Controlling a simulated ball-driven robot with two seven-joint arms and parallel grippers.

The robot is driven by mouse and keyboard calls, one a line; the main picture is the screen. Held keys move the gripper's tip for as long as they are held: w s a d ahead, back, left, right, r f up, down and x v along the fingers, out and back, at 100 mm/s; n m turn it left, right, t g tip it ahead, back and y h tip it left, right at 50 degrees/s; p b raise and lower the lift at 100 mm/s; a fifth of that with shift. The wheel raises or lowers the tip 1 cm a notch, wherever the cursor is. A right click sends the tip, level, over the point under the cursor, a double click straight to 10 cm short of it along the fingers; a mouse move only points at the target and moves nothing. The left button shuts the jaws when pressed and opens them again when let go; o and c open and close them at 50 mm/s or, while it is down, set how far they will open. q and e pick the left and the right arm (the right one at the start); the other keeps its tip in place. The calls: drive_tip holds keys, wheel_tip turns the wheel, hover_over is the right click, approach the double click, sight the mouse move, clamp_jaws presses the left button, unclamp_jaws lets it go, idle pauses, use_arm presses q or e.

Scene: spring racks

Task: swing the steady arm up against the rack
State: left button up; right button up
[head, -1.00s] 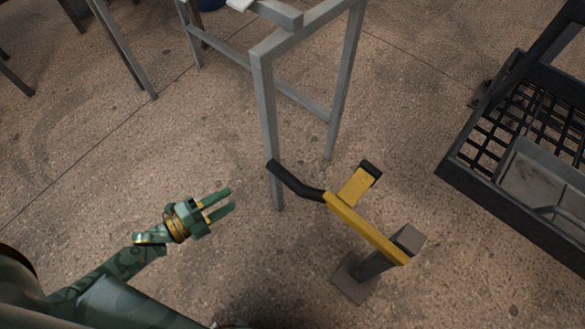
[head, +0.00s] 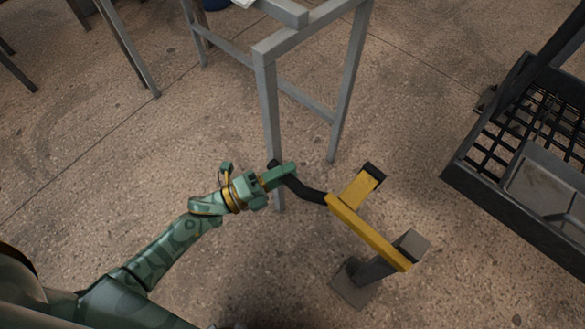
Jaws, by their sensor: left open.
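The steady arm (head: 368,232) is a yellow bar on a short grey post with a foot plate (head: 352,285) on the floor. A yellow pad with a black end (head: 358,190) sticks up from it. Its black bent handle (head: 305,190) points left toward a leg of the grey metal rack (head: 268,115). My left gripper (head: 280,174) is open, with its fingers at the handle's tip and overlapping it in the picture. I cannot tell whether they touch it. The fingers hide part of the handle tip and of the rack leg. My right gripper is not in view.
A black crate-like frame with a grid floor (head: 452,172) stands at the right. Other grey metal legs (head: 130,50) stand at the upper left. The concrete floor between is clear.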

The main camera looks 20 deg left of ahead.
use_arm(q)
drive_tip(key=shift+x, duration=0.95)
clamp_jaws()
drive_tip(key=shift+r, duration=0.1)
